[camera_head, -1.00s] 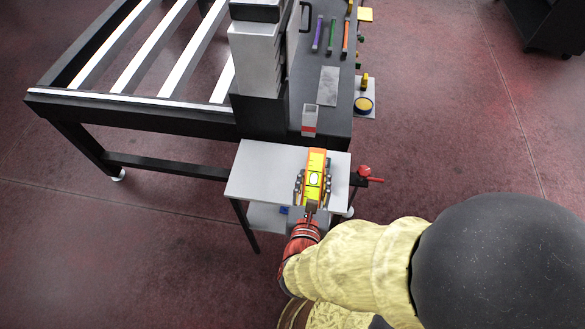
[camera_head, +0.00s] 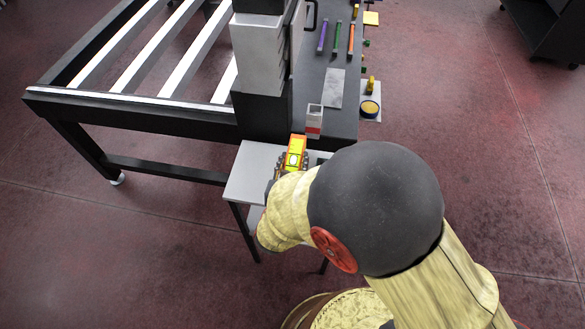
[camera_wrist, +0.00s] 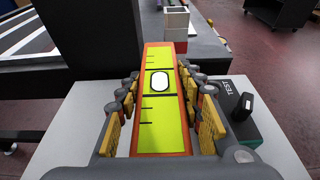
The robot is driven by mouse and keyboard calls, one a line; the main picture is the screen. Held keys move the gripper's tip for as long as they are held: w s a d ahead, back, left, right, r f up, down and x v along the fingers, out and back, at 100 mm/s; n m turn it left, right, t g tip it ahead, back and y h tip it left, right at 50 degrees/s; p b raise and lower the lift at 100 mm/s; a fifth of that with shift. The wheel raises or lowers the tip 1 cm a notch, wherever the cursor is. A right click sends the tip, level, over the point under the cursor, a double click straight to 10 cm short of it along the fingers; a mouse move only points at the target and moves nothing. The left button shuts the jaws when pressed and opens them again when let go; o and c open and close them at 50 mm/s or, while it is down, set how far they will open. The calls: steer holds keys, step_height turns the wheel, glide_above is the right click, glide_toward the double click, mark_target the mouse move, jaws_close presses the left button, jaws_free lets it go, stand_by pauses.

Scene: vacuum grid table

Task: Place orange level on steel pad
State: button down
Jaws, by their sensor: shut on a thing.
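The orange level (camera_head: 296,146) has a yellow-green face with black marks and a white oval; it shows large in the wrist view (camera_wrist: 160,110). My gripper (camera_wrist: 162,105) is shut on it, with the finger pads along its two long sides. In the head view my arm hides most of the gripper. The level is over the small light-grey side table (camera_head: 250,172); whether it touches the top I cannot tell. A flat grey steel plate (camera_head: 335,88), likely the steel pad, lies on the dark bench top beyond the level.
A red-and-white open box (camera_head: 314,121) stands on the bench edge between level and plate. A black-and-white machine column (camera_head: 262,90) rises to the left. A dark green TEST box with a knob (camera_wrist: 238,115) is right of my gripper. Coloured bars (camera_head: 336,38) lie farther back.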

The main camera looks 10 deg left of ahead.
mark_target(292, 167)
steer(key=shift+w+a+f+b, duration=0.15)
steer(key=shift+f+b, duration=0.35)
steer(key=shift+f, duration=0.4)
steer(key=shift+w+f+b, duration=0.15)
steer(key=shift+f+b, duration=0.35)
steer(key=shift+f, duration=0.4)
steer(key=shift+f, duration=0.1)
steer(key=c, duration=1.2)
jaws_free()
steer(key=shift+f, duration=0.1)
steer(key=shift+r, duration=0.2)
steer(key=p+v, duration=0.3)
steer(key=v, duration=0.9)
